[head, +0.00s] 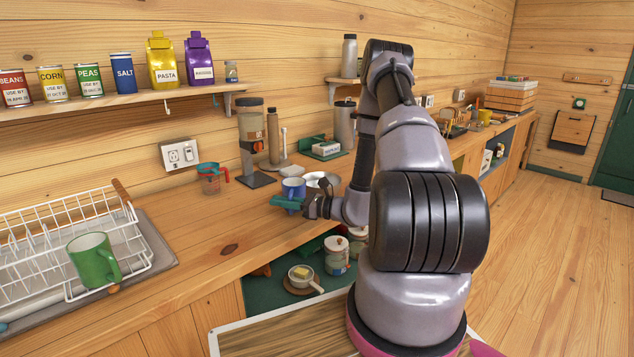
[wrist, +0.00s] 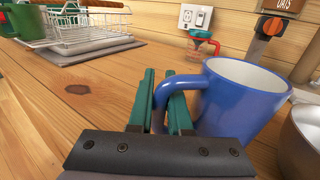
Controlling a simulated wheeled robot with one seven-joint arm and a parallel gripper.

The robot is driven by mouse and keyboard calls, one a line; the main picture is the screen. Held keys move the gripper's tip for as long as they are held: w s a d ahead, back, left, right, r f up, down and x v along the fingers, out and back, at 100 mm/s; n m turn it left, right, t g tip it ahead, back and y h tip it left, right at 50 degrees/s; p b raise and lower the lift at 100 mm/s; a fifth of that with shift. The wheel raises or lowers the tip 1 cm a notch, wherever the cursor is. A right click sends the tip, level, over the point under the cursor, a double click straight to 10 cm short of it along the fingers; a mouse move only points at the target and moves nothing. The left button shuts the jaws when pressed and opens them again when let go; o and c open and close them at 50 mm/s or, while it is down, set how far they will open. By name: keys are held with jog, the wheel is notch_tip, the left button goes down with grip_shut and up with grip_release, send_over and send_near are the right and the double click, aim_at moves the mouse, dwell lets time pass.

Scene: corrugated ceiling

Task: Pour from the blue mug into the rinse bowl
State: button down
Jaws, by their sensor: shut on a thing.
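The blue mug (head: 293,185) is at the counter's front middle, upright or nearly so, with a white inside. In the wrist view the mug (wrist: 238,98) fills the right of centre. My gripper (wrist: 170,105) has its teal fingers shut on the mug's handle, on its left side; my gripper also shows in the head view (head: 284,203). I cannot tell whether the mug touches the counter. A metal bowl (wrist: 302,145), apparently the rinse bowl, is cut off at the right edge of the wrist view. In the head view this bowl (head: 319,177) sits just right of the mug, partly hidden by it.
A measuring cup with a red handle (head: 211,178) and an oats dispenser (head: 252,140) stand behind the mug. A dish rack (head: 65,232) with a green mug (head: 93,259) is at left. The counter (head: 205,230) between rack and mug is clear.

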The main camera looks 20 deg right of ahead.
jog(key=shift+d+f, duration=0.15)
jog(key=shift+d, duration=0.2)
jog(key=shift+m, duration=0.3)
jog(key=shift+w+d+r+m+t, duration=0.2)
jog(key=shift+d+r+m, duration=0.1)
jog(key=shift+r+m, duration=0.2)
jog(key=shift+w+d+r+m+t, duration=0.2)
jog(key=shift+d+r+m, duration=0.1)
jog(key=shift+r+m, duration=0.15)
jog(key=w+d+r+m+t, duration=0.2)
jog(key=w+d+r+m, duration=0.1)
jog(key=d+r+m, duration=0.2)
jog(key=shift+d+r+m+y, duration=0.25)
jog(key=shift+r+m, duration=0.7)
jog(key=shift+r, duration=1.3)
jog(key=shift+w+d+r+m, duration=0.1)
jog(key=shift+w+r+m, duration=0.05)
jog(key=shift+r+m, duration=0.2)
jog(key=shift+w+d+f+m+t+p, duration=0.1)
jog(key=shift+w+d+m+t+p, duration=0.1)
jog(key=shift+d+m+t, duration=0.4)
jog(key=shift+w+d+f+m+t+p, duration=0.1)
jog(key=shift+w+m+t+p, duration=0.1)
jog(key=shift+m, duration=0.7)
jog(key=shift+w+d+m+t+p, duration=0.2)
jog(key=shift+d+m+t, duration=0.15)
jog(key=shift+m, duration=0.4)
